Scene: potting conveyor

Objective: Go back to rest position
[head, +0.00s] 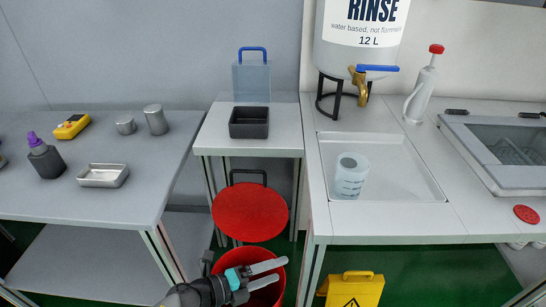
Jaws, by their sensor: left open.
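My left gripper (267,273) is low in the head view, in front of the red bin (270,294). Its two pale fingers point right and are spread apart, with nothing between them. It is below the table tops and touches no object that I can make out. My right gripper does not show.
The left table (120,200) holds a metal tray (103,175), a dark bottle (45,160) and cans. A yellow floor sign (354,290) stands right of the bin.

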